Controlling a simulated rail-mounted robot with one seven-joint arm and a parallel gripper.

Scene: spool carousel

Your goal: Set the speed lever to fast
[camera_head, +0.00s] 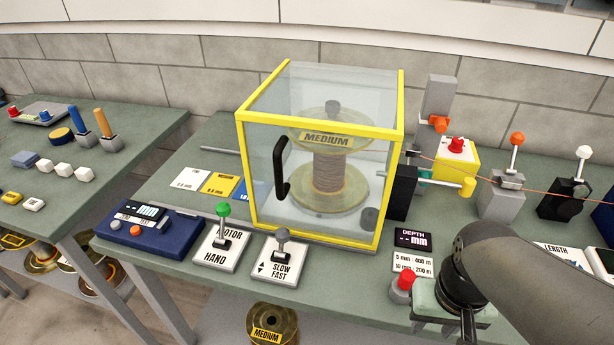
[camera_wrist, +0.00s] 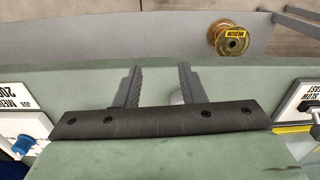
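The speed lever (camera_head: 283,236) has a grey knob on a short stem and stands on a white plate (camera_head: 258,269) marked SLOW and FAST, in front of the glass case. It looks near upright; I cannot tell which setting it is at. In the wrist view, part of the SLOW/FAST plate (camera_wrist: 300,104) shows at the right edge, upside down. My gripper (camera_wrist: 158,86) is open, its two dark fingers apart over the green bench top, and does not touch the lever. In the head view my arm is at the lower right, to the right of the lever.
The yellow-framed case (camera_head: 243,180) with a MEDIUM spool (camera_head: 328,165) stands behind the lever. A green-knobbed MOTOR/HAND lever (camera_head: 223,212) is to its left. A blue panel (camera_head: 155,238) sits further left.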

